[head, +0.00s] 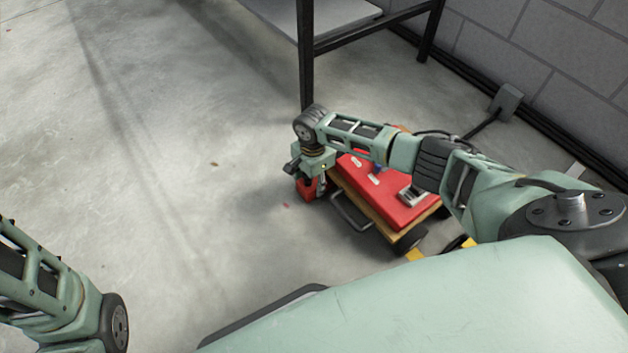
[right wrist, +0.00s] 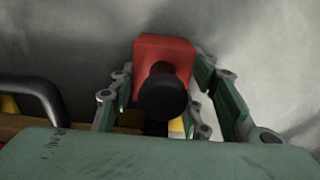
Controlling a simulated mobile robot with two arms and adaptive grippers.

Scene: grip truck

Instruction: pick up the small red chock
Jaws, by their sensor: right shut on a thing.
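The small red chock (head: 306,190) is at the near left end of the cart, low by the floor. It shows in the right wrist view as a red block (right wrist: 150,48) with a round black knob (right wrist: 162,97). My right gripper (head: 310,178) is above it, pointing down, with its fingers on both sides and shut on it. Whether the chock touches the floor cannot be told. My left arm shows at the lower left of the head view, but its gripper is out of frame.
A wooden-decked cart (head: 378,213) with black wheels carries a red case (head: 395,203) right beside the chock. A metal loop (head: 349,214) sticks out from the cart's near end. A black-legged table (head: 306,60) stands behind. The floor at left is clear.

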